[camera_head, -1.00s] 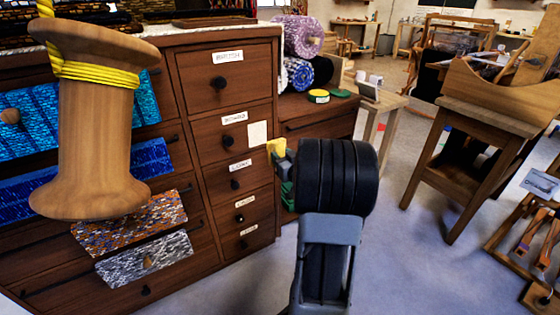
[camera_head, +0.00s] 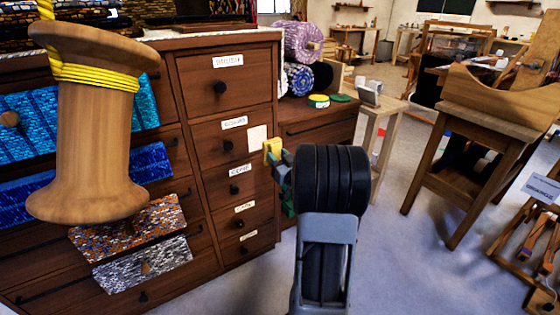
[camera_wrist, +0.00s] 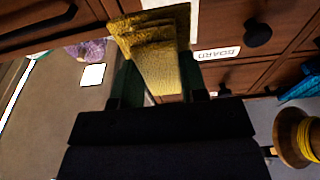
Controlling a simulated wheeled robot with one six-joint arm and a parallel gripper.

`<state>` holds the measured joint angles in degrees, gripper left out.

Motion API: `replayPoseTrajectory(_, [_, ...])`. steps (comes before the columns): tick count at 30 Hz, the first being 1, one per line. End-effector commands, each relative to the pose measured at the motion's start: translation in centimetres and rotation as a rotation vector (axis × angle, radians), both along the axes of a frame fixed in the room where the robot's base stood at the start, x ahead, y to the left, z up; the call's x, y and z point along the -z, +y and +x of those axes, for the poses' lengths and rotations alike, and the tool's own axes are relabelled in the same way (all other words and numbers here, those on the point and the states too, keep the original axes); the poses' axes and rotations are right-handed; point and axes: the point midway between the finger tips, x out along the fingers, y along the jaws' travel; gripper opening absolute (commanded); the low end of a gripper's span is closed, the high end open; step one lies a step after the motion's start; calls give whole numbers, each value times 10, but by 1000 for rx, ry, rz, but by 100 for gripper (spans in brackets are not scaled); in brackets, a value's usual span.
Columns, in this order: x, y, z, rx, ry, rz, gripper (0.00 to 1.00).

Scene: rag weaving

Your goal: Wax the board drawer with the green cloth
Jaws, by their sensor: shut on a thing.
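My gripper (camera_head: 280,160) is shut on a folded yellow cloth (camera_head: 272,150), which shows as stacked golden layers in the wrist view (camera_wrist: 158,55). The cloth in the jaws is yellow, not green. It is at the right edge of the board drawer (camera_head: 208,150), by a white patch (camera_head: 257,138) on that drawer's front. I cannot tell whether cloth and drawer touch. The drawer's label reads BOARD in the wrist view (camera_wrist: 217,52), upside down, near its dark knob (camera_wrist: 257,34). A flat green item (camera_head: 340,98) lies on the lower cabinet; I cannot tell if it is cloth.
A tin with a yellow top (camera_head: 318,101) and rolled fabrics (camera_head: 300,77) are on the lower cabinet (camera_head: 322,132). A large wooden spool with yellow cord (camera_head: 98,150) blocks the left view. Rag-filled drawers (camera_head: 140,265) stand open behind it.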

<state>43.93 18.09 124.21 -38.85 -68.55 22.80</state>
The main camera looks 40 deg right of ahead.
Motion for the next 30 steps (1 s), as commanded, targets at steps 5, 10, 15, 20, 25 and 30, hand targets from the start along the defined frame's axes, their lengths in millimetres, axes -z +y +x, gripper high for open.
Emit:
replayPoseTrajectory(5, [2, -3, 25, -2, 0, 0, 13])
replayPoseTrajectory(10, [1, -6, 49, -2, -1, 0, 13])
replayPoseTrajectory(15, [-18, -7, 54, 0, -2, -1, 13])
replayPoseTrajectory(20, [-30, -7, 54, 0, -1, 0, 13])
replayPoseTrajectory(25, [-37, -7, 54, 1, 0, 0, 13])
replayPoseTrajectory(30, [-39, -7, 54, 1, 0, 0, 13])
